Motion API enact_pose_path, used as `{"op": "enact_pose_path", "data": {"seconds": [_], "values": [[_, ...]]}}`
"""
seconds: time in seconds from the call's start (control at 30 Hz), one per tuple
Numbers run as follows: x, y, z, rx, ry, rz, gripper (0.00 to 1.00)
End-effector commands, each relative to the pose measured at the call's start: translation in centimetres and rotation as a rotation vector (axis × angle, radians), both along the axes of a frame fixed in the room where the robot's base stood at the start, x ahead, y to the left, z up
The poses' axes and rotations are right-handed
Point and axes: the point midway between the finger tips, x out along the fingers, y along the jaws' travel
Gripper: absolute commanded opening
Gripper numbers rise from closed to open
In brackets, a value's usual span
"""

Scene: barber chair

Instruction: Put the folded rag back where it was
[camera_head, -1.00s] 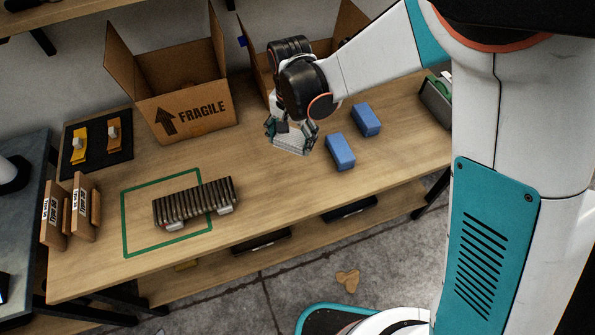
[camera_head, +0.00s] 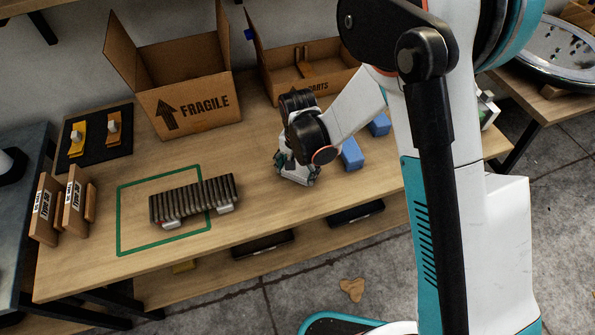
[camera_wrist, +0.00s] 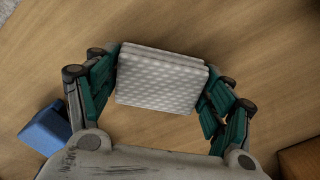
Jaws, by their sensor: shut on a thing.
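The folded rag (camera_wrist: 158,82) is pale, with a dimpled weave and stacked layers. In the wrist view it sits between the two green-padded fingers of my gripper (camera_wrist: 160,88), which is shut on it. In the head view my gripper (camera_head: 296,176) is low over the middle of the wooden table (camera_head: 120,270), left of two blue blocks. The rag (camera_head: 296,179) shows only as a pale strip under the fingers there. I cannot tell whether it touches the table.
A dark ribbed part (camera_head: 195,203) lies partly in a green outlined rectangle (camera_head: 118,232) to the left. Blue blocks (camera_head: 352,155) (camera_head: 380,124) stand close on the right. Cardboard boxes (camera_head: 190,108) (camera_head: 285,88) stand behind. Bare wood lies between the ribbed part and my gripper.

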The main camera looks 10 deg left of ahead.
Motion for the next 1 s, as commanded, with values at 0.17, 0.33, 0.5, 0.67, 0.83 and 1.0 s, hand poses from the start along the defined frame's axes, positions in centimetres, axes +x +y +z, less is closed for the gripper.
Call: {"op": "enact_pose_path", "data": {"seconds": [0.17,0.33,0.5,0.67,0.83,1.0], "values": [[0.0,0.0,-0.26,0.0,0.0,0.0,0.52],[0.0,0.0,-0.47,0.0,0.0,0.0,0.52],[0.0,0.0,-0.52,0.0,0.0,0.0,0.94],[0.0,0.0,-0.51,0.0,0.0,0.0,0.94],[0.0,0.0,-0.51,0.0,0.0,0.0,0.94],[0.01,0.0,0.04,0.0,0.0,0.0,0.94]]}}
